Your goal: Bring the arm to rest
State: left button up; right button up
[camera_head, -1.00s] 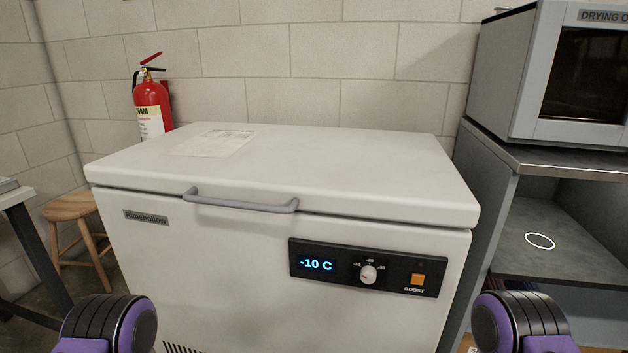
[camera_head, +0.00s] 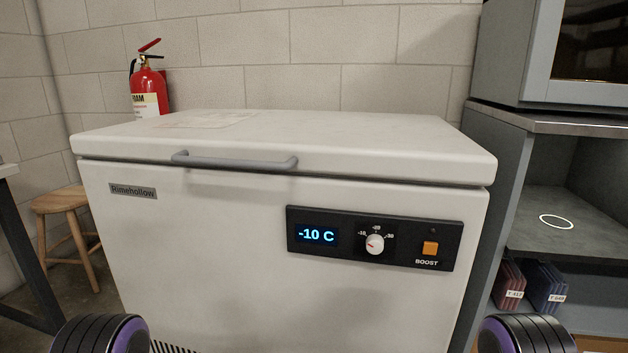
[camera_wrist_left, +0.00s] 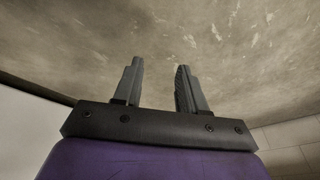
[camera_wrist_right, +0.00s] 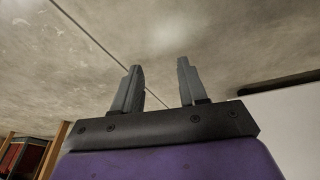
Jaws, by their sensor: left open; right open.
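My left gripper (camera_wrist_left: 158,88) is open and empty in the left wrist view, with a mottled grey-brown surface beyond its fingers. My right gripper (camera_wrist_right: 160,88) is open and empty in the right wrist view, with a similar surface beyond it. In the head view only rounded black and purple parts of my arms show at the bottom left and bottom right corners; neither pair of fingers shows there. Both arms are apart from the chest freezer (camera_head: 200,260).
The freezer's lid (camera_head: 330,140) is shut, and its display (camera_head: 317,235) reads -10 C. A wooden stool (camera_head: 62,202) and a red extinguisher (camera_head: 150,85) are at the left.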

pick_arm(q)
notch_tip(320, 180, up, 36)
jog(key=w+p, duration=0.1)
jog(key=p, duration=3.4)
jog(key=shift+w+a+n+t+y, duration=0.15)
jog(key=shift+a+n+t+y, duration=0.15)
jog(key=shift+n+t, duration=0.1)
pick_arm(e)
notch_tip(320, 180, up, 36)
jog(key=w, duration=0.1)
jog(key=shift+w+d+m+t+h, duration=0.15)
jog(key=shift+d+m+t+h, duration=0.15)
jog(key=shift+d+m+t, duration=0.1)
pick_arm(q)
jog(key=shift+r, duration=0.15)
pick_arm(e)
jog(key=shift+r, duration=0.15)
